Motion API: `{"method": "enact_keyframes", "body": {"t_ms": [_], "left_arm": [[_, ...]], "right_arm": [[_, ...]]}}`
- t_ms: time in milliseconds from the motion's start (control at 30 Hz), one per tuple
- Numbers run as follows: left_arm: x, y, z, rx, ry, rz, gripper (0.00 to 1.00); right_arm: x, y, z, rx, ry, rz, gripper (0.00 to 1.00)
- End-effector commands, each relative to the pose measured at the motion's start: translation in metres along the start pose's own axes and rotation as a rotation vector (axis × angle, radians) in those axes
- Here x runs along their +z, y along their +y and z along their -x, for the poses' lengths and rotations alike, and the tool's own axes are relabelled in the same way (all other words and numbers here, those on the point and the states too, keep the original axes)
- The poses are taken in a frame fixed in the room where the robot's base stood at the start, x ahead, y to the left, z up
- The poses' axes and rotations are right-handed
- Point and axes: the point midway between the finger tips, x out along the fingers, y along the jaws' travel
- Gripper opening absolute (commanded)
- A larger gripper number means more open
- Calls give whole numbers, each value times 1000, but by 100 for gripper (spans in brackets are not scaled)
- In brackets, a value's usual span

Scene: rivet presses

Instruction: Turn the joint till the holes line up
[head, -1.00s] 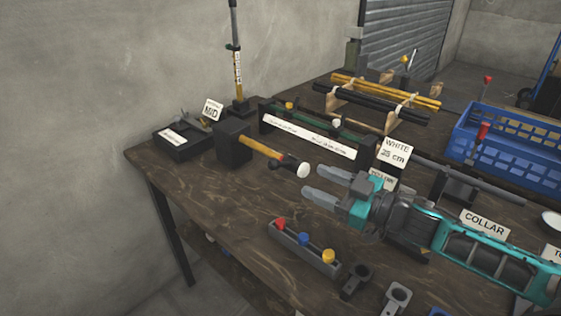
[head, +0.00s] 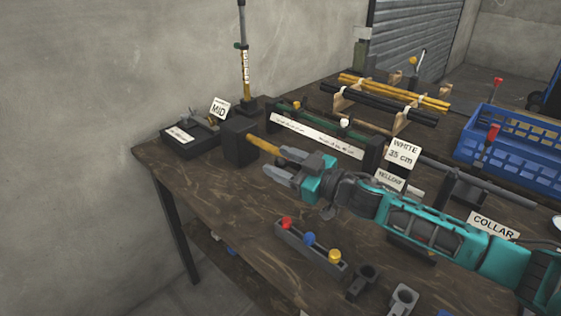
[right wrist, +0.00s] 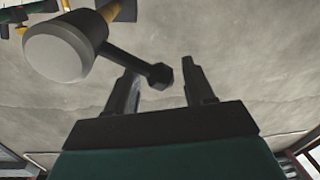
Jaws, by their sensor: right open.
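My right gripper (head: 277,165) is open over the left part of the bench, at the head end of a hammer. The hammer's yellow handle (head: 262,144) comes out of a black block (head: 238,141); the gripper hides its head in the head view. In the right wrist view the hammer's pale face (right wrist: 58,52) is at upper left, and the dark far end of its head reaches between the fingers (right wrist: 160,88); I cannot tell if they touch. I cannot single out the joint or its holes. Metal parts lie on a dark tray (head: 187,142) near the MID card. My left gripper is out of view.
A grey holder (head: 310,252) with red, blue and yellow knobs stands in front of my right arm, with small holed brackets (head: 403,299) beside it. Behind are a labelled rack (head: 316,138), yellow and black rods (head: 392,92) and a blue crate (head: 515,150). The front left bench top is clear.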

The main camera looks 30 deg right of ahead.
Motion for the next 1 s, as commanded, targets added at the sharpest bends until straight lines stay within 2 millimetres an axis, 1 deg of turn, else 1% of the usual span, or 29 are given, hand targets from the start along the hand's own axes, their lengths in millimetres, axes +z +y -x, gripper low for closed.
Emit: {"method": "enact_keyframes", "body": {"t_ms": [133, 433, 467, 1000], "left_arm": [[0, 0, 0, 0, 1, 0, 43], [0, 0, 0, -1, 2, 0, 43], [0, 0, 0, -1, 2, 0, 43], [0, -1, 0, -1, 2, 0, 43]], "right_arm": [[0, 0, -7, 0, 1, 1, 53], [0, 0, -8, -1, 0, 1, 53], [0, 0, -8, -1, 0, 1, 51], [0, -1, -8, -1, -1, 0, 0]]}}
